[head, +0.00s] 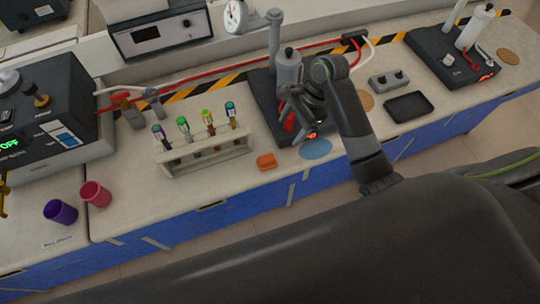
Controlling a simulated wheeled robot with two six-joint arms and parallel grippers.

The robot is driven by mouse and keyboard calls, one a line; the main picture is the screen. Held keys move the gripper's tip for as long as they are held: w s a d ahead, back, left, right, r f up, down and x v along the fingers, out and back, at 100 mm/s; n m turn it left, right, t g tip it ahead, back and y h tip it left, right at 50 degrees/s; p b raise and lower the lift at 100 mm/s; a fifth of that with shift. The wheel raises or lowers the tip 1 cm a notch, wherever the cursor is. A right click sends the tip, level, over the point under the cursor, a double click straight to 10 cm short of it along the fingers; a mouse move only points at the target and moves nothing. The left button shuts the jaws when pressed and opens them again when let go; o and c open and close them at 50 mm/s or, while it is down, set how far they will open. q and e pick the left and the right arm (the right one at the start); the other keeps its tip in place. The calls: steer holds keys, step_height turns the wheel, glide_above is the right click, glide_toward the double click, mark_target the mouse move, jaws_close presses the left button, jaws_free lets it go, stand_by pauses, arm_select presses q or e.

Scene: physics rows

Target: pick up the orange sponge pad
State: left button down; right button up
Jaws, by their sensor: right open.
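The orange sponge pad (266,162) lies flat on the pale bench top, near the front edge, just right of the test tube rack. My right gripper (300,127) hangs from my arm above the bench, up and to the right of the pad. It is open and apart from the pad, with nothing seen in it. Its fingers are small and dark against the dark stand behind. My left gripper is not in view.
A white rack (205,155) with several capped tubes stands left of the pad. A blue disc (316,149) lies to its right. A dark burette-like stand (288,72) rises behind my right gripper. Purple (61,211) and pink (95,194) cups stand at left.

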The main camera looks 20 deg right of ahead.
step_height(320, 180, up, 2)
steer(key=b, duration=0.6)
glide_toward(267, 158)
steer(key=f, duration=0.2)
steer(key=a+f, duration=0.1)
steer(key=f, duration=0.1)
steer(key=shift+w+a+f+m, duration=0.1)
steer(key=shift+w+a+m, duration=0.2)
steer(key=shift+m, duration=0.1)
steer(key=shift+s+p+x, duration=0.15)
steer(key=shift+p+x, duration=0.1)
steer(key=shift+x, duration=1.2)
steer(key=shift+s+p+x, duration=0.15)
steer(key=shift+p+x, duration=0.1)
steer(key=shift+x, duration=1.15)
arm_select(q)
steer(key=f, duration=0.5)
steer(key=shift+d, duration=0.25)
arm_select(e)
steer(key=c, duration=1)
